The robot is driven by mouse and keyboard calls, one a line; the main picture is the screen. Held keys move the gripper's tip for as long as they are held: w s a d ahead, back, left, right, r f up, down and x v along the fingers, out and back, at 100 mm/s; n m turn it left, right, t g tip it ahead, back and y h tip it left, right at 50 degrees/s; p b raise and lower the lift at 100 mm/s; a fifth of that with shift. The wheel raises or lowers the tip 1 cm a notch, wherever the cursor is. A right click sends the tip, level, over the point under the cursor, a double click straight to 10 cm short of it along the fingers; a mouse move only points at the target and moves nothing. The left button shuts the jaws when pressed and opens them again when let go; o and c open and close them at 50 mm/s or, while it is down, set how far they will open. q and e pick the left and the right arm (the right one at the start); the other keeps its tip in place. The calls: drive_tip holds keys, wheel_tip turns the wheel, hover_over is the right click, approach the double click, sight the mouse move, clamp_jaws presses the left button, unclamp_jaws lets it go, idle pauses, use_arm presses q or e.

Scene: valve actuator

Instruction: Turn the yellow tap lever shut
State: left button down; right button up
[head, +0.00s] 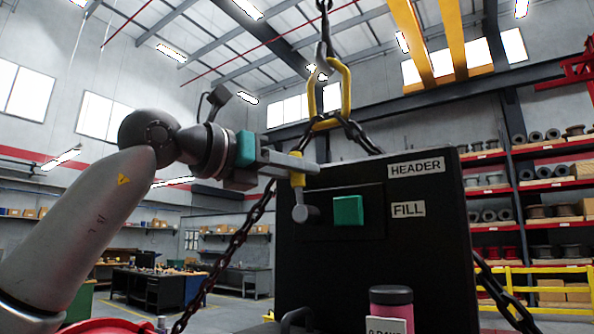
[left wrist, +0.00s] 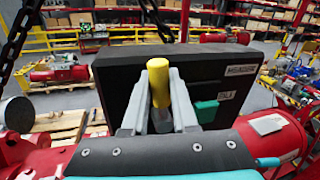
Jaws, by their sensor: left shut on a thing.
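The yellow tap lever (head: 298,179) is at the left part of a black panel (head: 345,270). Its yellow grip points up above a grey stem and a round grey hub. My left gripper (head: 296,164) comes in from the left and is shut on the yellow grip. In the left wrist view the yellow lever (left wrist: 158,82) stands between the two grey fingers, and its lower part is partly hidden by them. My right gripper is not in view.
A teal block (head: 348,210) sits on the panel right of the lever, beside the FILL label (head: 408,209) and below the HEADER label (head: 416,167). A dark chain (head: 235,245) hangs close by the arm, from a yellow link (head: 345,92).

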use_arm(q)
drive_tip(key=w+a+f+n+t+b, duration=0.1)
drive_tip(key=f+n+b, duration=0.1)
drive_tip(key=n+b, duration=0.3)
drive_tip(key=w+a+f+n+t+b, duration=0.1)
drive_tip(key=a+f+n+t+b, duration=0.1)
drive_tip(key=n+b, duration=0.4)
drive_tip(key=w+a+f+n+t+b, duration=0.1)
drive_tip(key=a+n+b, duration=0.1)
drive_tip(key=n+b, duration=0.3)
drive_tip(key=shift+f+t+y+b, duration=0.3)
drive_tip(key=shift+f+t+b, duration=0.05)
drive_tip(key=shift+f+t, duration=0.05)
drive_tip(key=shift+w+f+n+y+b, duration=0.1)
drive_tip(key=shift+f+n+y+b, duration=0.1)
drive_tip(key=shift+n+b, duration=0.45)
drive_tip(key=shift+w+f+n+y+b, duration=0.15)
drive_tip(key=shift+n+b, duration=0.3)
drive_tip(key=shift+n, duration=0.3)
drive_tip(key=shift+s, duration=0.1)
drive_tip(key=c, duration=0.7)
unclamp_jaws()
